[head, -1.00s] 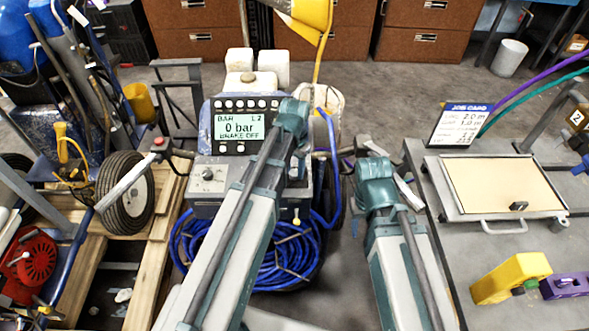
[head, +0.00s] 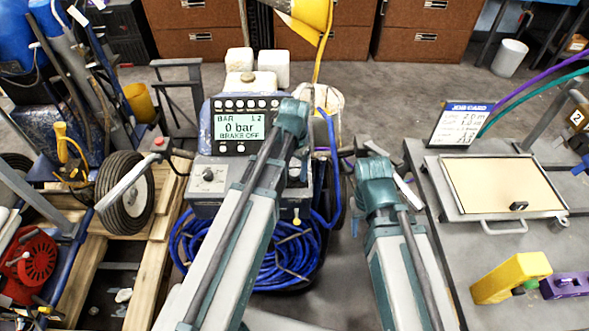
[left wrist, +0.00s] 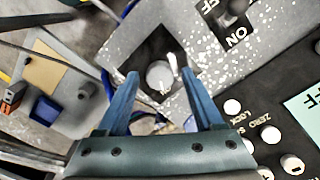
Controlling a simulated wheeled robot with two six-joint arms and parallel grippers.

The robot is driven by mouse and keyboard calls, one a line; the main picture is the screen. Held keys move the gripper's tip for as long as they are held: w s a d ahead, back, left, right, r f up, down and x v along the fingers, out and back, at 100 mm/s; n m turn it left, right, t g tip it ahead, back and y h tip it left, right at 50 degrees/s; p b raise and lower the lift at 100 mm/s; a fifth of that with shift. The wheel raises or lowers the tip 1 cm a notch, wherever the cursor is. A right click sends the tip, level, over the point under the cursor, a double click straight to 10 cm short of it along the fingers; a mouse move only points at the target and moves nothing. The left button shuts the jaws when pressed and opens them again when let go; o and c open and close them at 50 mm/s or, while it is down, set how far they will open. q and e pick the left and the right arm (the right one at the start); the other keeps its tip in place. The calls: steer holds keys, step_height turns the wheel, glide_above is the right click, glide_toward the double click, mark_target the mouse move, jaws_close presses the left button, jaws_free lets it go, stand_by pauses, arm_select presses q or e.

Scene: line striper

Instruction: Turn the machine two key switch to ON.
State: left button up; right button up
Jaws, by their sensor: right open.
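The machine's control panel (head: 240,130) faces me, its screen reading L2, 0 bar, BRAKE OFF. A switch (head: 208,175) sits at its left. In the head view my left gripper (head: 296,112) covers the panel's right part. My right gripper (head: 385,165) is open and empty, right of the machine.
A coiled blue hose (head: 250,255) hangs below the panel. A wheel (head: 125,192) and wooden pallet stand left. At right a grey table (head: 440,255) carries a job card (head: 460,125), a tan board (head: 505,185) and a yellow block (head: 512,278).

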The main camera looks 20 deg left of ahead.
mark_target(295, 172)
stand_by(0.3)
arm_select(q)
step_height(295, 172, up, 14)
steer(key=p, duration=1.4)
steer(key=shift+f, duration=0.1)
steer(key=s+d+y, duration=0.1)
steer(key=s+d, duration=1)
steer(key=s, duration=0.3)
steer(key=shift+s+n, duration=0.3)
